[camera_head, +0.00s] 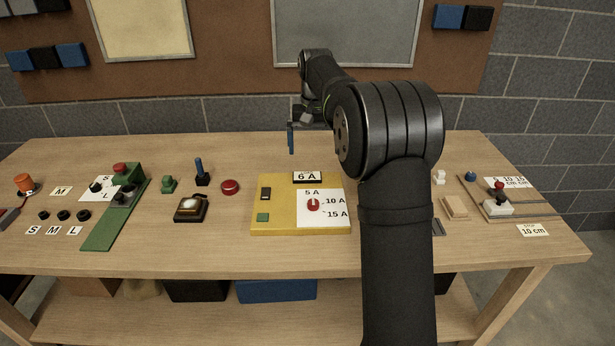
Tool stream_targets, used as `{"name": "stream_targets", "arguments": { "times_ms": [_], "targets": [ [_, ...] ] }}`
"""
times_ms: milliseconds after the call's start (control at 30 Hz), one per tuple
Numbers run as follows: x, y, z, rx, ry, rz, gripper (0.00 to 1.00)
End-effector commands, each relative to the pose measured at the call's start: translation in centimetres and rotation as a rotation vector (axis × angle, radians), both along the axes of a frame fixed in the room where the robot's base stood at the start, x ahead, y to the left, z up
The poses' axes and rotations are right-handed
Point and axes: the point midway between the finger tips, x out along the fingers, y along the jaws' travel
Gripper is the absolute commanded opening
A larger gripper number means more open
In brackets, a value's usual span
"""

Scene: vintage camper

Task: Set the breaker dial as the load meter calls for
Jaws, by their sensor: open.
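A yellow breaker panel (281,229) lies on the middle of the wooden table. Its red dial (313,205) sits on a white plate (334,222) marked 5 A at the top, 10 A to the right and 15 A at the lower right. The dial's pointing direction is too small to tell for certain. The load meter (307,177) at the panel's back edge reads 6 A. My gripper (291,140) is open and empty, above the table behind the panel. It is apart from the dial, and my arm partly hides it.
My arm hides the table right of the panel.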

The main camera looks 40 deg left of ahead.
Motion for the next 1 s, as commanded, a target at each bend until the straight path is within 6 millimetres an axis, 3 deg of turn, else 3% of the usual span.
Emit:
{"name": "stream_targets", "arguments": {
  "times_ms": [133, 367, 700, 1000],
  "targets": [
    [0.0, 0.0, 0.0, 0.000, 0.000, 0.000, 0.98],
    [-0.2, -0.1, -0.2, 0.000, -0.006, 0.138, 0.53],
    [-0.7, -0.2, -1.1, -0.008, -0.039, 0.754, 0.53],
    [-0.9, -0.3, -1.7, -0.016, -0.049, 0.982, 0.53]
  ]
}}
